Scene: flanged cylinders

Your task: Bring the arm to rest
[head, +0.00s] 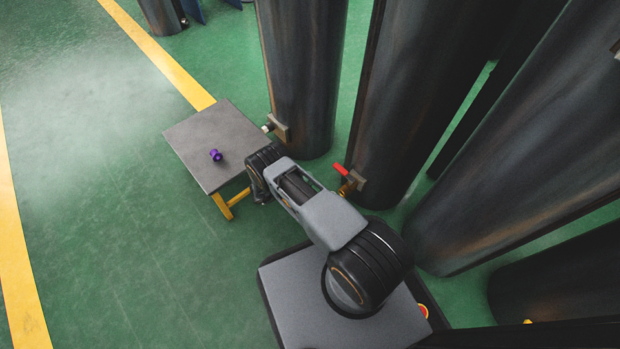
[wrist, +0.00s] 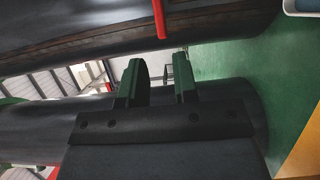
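My arm stands on my base in the head view, bent and reaching up and left toward a small table. In the wrist view my gripper (wrist: 158,75) has its two dark green fingers apart, with a clear gap and nothing held between them. In the head view the gripper itself is hard to make out beyond the arm's dark far end. A small purple flanged piece (head: 215,155) lies on the grey table (head: 190,133), apart from the arm.
Large dark cylinders (head: 303,75) stand close behind and right of my arm. A red-handled valve (head: 341,170) sticks out beside the arm; a red bar (wrist: 159,18) shows in the wrist view. Green floor at left is open, with yellow lines (head: 165,62).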

